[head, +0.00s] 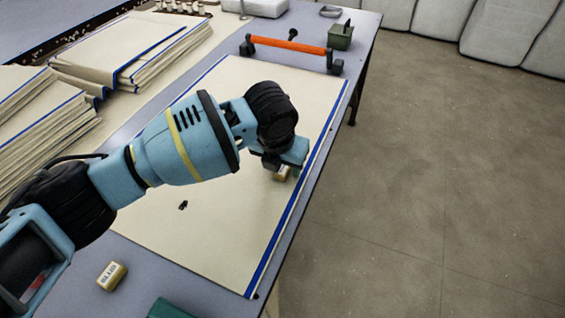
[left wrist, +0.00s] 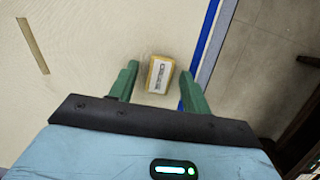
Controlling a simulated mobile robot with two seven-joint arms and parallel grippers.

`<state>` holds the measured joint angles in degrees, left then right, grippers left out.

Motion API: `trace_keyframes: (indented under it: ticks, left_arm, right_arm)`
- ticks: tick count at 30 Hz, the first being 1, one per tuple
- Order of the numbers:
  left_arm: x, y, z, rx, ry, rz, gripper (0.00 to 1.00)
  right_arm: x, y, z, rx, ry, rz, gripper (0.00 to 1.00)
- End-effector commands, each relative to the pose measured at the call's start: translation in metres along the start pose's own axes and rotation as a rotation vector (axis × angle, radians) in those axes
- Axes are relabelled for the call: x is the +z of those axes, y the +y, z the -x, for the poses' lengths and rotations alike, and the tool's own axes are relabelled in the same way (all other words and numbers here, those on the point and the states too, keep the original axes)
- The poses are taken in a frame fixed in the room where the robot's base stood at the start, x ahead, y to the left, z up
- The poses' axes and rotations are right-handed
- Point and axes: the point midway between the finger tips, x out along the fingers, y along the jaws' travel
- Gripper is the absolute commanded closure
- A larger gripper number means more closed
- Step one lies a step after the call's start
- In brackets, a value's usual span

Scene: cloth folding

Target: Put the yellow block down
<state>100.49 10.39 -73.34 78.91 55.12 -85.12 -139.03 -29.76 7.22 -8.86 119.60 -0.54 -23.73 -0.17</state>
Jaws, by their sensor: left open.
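The yellow block (left wrist: 160,75), with a pale label on its top, lies on the cream cloth (left wrist: 90,50) near the cloth's blue-striped edge. In the left wrist view it sits between the green fingers of my left gripper (left wrist: 158,82), with a gap visible on each side. My left gripper is open. In the head view my left gripper (head: 281,168) is over the right part of the cloth, and the block (head: 283,173) shows only partly beneath it. My right gripper is not in view.
A second yellow block (head: 111,276) lies on the table (head: 150,265) at the front left. Stacks of folded cloth (head: 130,50) stand at the left. An orange-handled bar (head: 290,45) and a green box (head: 340,36) are at the far end. The table edge is close right of the cloth.

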Motion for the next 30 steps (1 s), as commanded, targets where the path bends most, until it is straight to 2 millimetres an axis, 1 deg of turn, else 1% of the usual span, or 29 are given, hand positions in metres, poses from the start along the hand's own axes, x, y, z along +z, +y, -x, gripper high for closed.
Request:
trace_keyframes:
  ticks: [2,5,12,18,21,24,30]
  left_arm:
    - [0.001,0.000,0.005,0.000,-0.002,0.000,0.52]
    - [0.002,0.001,0.018,0.001,-0.004,0.000,0.52]
    - [0.002,0.000,0.066,0.000,-0.006,0.000,0.52]
    - [0.002,0.000,0.101,0.000,-0.004,0.000,0.52]
    - [0.001,0.000,0.112,-0.001,-0.003,0.001,0.52]
    - [0.001,0.000,0.119,0.000,-0.001,0.001,0.52]
    - [0.001,0.000,0.122,0.000,0.000,0.002,0.52]
  right_arm:
    - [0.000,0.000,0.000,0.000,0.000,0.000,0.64]
    - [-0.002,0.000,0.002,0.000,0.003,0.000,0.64]
    - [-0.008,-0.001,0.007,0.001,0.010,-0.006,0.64]
    - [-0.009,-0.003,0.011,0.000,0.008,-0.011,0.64]
    - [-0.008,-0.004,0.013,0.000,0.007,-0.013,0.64]
    - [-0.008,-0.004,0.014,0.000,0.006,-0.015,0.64]
    - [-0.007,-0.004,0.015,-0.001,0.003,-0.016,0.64]
